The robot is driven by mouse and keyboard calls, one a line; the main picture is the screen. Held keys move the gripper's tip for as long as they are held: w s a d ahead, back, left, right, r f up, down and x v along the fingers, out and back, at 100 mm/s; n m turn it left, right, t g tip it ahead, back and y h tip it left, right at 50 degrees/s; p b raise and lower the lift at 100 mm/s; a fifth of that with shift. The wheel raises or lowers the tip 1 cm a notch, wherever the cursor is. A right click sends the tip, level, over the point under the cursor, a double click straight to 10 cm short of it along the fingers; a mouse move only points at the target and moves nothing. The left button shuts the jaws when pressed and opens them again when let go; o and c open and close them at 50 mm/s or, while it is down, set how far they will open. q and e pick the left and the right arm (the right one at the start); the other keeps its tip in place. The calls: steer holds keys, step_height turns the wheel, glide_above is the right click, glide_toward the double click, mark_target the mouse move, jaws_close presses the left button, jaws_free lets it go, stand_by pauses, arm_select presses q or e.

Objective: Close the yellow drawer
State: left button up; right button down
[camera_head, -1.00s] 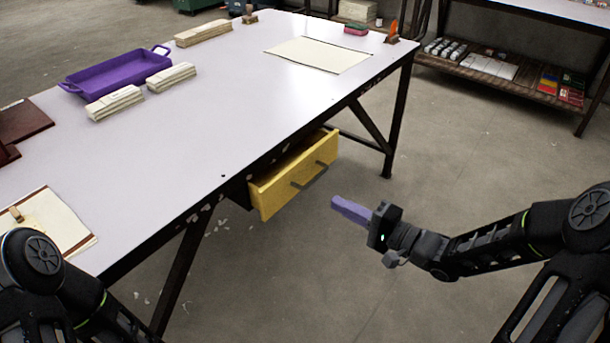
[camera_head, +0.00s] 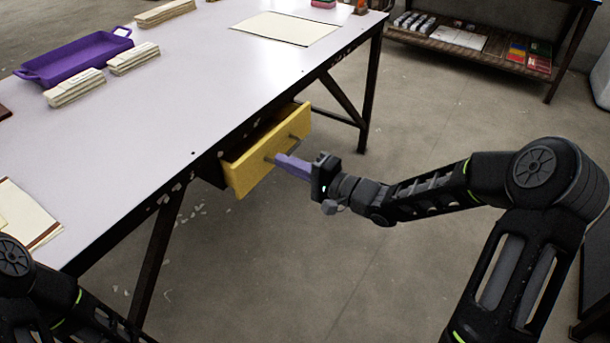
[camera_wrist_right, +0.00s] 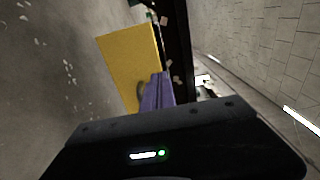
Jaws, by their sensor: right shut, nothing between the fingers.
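The yellow drawer (camera_head: 250,163) sits under the front edge of the white table and stands part way out. Its dark handle (camera_head: 292,137) is partly hidden behind my right gripper. My right gripper (camera_head: 280,160) has purple fingers, shut and empty, with their tips at the drawer's front by the handle. I cannot tell whether they touch it. In the right wrist view the yellow drawer front (camera_wrist_right: 130,62) stands just beyond the purple fingers (camera_wrist_right: 156,92). Of my left arm, only links show at the lower left; its gripper is out of view.
The white table (camera_head: 180,110) carries a purple tray (camera_head: 75,58), pale stacked blocks (camera_head: 133,58) and a beige sheet (camera_head: 285,29). Dark table legs (camera_head: 371,90) stand beside the drawer. The floor in front of the drawer is clear apart from my right arm. A shelf (camera_head: 470,45) stands at the back right.

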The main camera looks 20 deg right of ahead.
mark_target(257, 150)
steer(key=b+x, duration=0.1)
steer(key=x, duration=0.4)
steer(key=shift+w+a+b, duration=0.1)
steer(key=shift+w+b, duration=0.05)
steer(key=shift+b, duration=0.2)
steer(key=shift+w+a, duration=0.25)
steer(key=x, duration=0.4)
steer(key=shift+p, duration=0.35)
steer(key=shift+r, duration=0.2)
